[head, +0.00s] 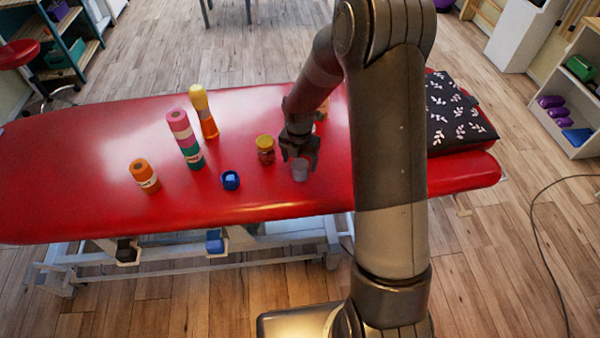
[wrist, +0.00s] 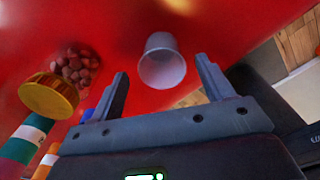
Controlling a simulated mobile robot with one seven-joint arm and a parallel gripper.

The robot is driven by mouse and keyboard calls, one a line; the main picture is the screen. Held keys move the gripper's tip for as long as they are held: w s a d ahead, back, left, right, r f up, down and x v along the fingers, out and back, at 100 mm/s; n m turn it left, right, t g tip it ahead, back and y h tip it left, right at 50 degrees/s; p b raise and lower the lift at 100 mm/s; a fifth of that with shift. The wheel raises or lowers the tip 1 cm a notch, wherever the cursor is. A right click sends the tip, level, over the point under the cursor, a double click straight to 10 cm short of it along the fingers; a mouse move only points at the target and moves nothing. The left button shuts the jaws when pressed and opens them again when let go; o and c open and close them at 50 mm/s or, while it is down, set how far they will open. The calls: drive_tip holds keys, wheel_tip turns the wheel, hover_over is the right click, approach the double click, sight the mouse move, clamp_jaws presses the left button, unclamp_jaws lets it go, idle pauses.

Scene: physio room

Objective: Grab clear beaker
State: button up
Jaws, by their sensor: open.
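The clear beaker (head: 300,171) stands on the red treatment table (head: 80,200) near its front edge, just below my gripper (head: 299,156) in the head view. It looks pale and translucent. In the wrist view the beaker (wrist: 162,62) shows ahead of my gripper (wrist: 162,85), roughly centred between the two fingertips, its round rim turned towards the camera. My gripper is open and empty. The fingers lie either side of the beaker in the picture; whether they reach around it I cannot tell.
A jar with a yellow lid (head: 265,149) stands close left of the beaker. A blue item (head: 230,180), an orange roll (head: 144,175), a stacked pink-and-green roll (head: 184,138) and a yellow-topped bottle (head: 203,110) stand further left. A dark leaf-patterned pillow (head: 455,112) lies at right.

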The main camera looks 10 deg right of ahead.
sight(300, 168)
wheel_tip(300, 168, down, 4)
drive_tip(key=shift+d+f, duration=0.1)
drive_tip(key=shift+f, duration=0.1)
drive_tip(key=c, duration=1.1)
